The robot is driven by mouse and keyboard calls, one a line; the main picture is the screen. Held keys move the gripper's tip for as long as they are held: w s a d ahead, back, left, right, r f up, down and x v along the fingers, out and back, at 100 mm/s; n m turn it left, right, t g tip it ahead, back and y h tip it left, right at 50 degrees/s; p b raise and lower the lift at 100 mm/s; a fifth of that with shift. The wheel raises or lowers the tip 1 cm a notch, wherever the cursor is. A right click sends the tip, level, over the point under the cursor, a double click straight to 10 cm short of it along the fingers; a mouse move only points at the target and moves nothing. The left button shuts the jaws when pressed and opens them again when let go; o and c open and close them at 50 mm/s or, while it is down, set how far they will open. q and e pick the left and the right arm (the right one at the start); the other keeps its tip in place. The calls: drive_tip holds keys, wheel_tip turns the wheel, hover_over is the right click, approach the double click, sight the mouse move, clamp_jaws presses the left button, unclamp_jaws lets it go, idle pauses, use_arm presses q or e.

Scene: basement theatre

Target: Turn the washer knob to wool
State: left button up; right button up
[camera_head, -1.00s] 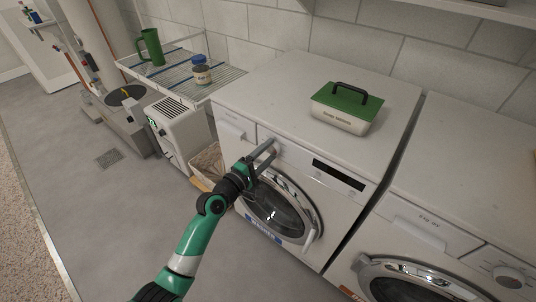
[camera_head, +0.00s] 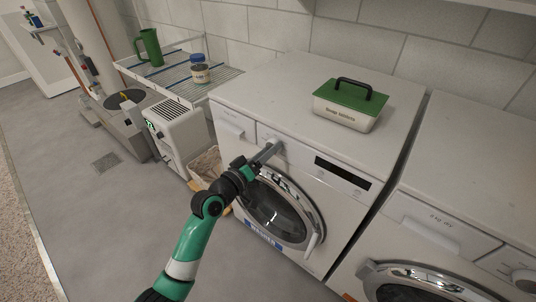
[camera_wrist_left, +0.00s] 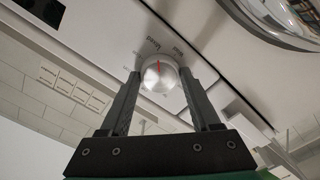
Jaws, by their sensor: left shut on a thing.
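The silver washer knob (camera_wrist_left: 159,76) has a red pointer line and sits on the white front panel of the left washer (camera_head: 300,154). The pointer aims toward the labels at the top of that picture. My left gripper (camera_head: 273,149) is at this panel, shut on the knob, with one dark finger on each side of it in the left wrist view (camera_wrist_left: 160,80). In the head view the fingers mostly hide the knob. My right gripper is not in view.
A green-lidded box (camera_head: 347,105) stands on the washer top. A second machine (camera_head: 440,225) stands close at the right. A wire rack (camera_head: 180,84) with a green mug (camera_head: 151,48) and a jar (camera_head: 200,75) is at the left, above a white heater-like unit (camera_head: 176,133). The floor at left is clear.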

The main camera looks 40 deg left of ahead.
use_arm(q)
drive_tip(key=shift+m+b, duration=1.7)
drive_tip(key=shift+m, duration=2.6)
drive_tip(key=o, duration=1.4)
drive_tip(key=s+p, duration=0.1)
drive_tip(key=s, duration=0.6)
drive_tip(key=s+d+p, duration=0.1)
drive_tip(key=s, duration=0.3)
drive_tip(key=shift+s+p, duration=0.3)
drive_tip(key=shift+p, duration=0.05)
